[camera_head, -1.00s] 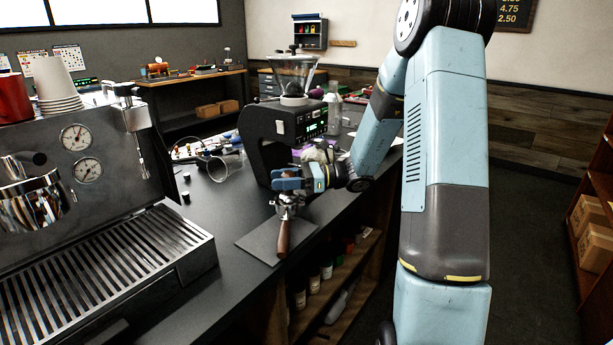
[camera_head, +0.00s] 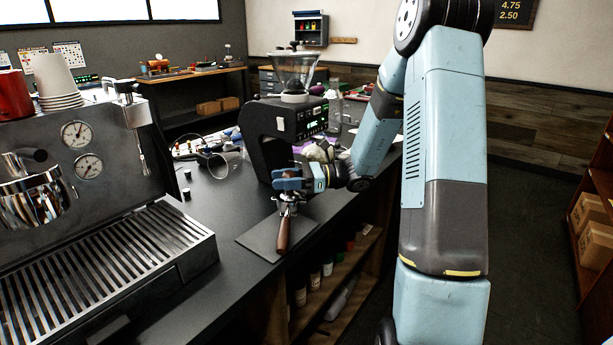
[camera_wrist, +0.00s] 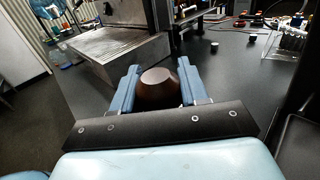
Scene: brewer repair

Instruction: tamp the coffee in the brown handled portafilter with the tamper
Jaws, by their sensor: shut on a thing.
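The portafilter with the brown handle (camera_head: 283,234) lies on a dark square mat (camera_head: 262,236) on the counter, its handle pointing toward the camera. My gripper (camera_head: 289,184) is right above the portafilter's basket end. In the wrist view my gripper (camera_wrist: 158,88) is shut on the tamper's dark brown rounded knob (camera_wrist: 158,90), held between its two blue fingers. The tamper's base and the coffee in the basket are hidden, so I cannot tell whether they touch.
A black grinder (camera_head: 268,135) with a clear hopper stands just behind my gripper. The espresso machine (camera_head: 85,190) with its slatted drip tray is at the left. A glass vessel (camera_head: 222,163) and small items lie behind. The counter's right edge is close to the mat.

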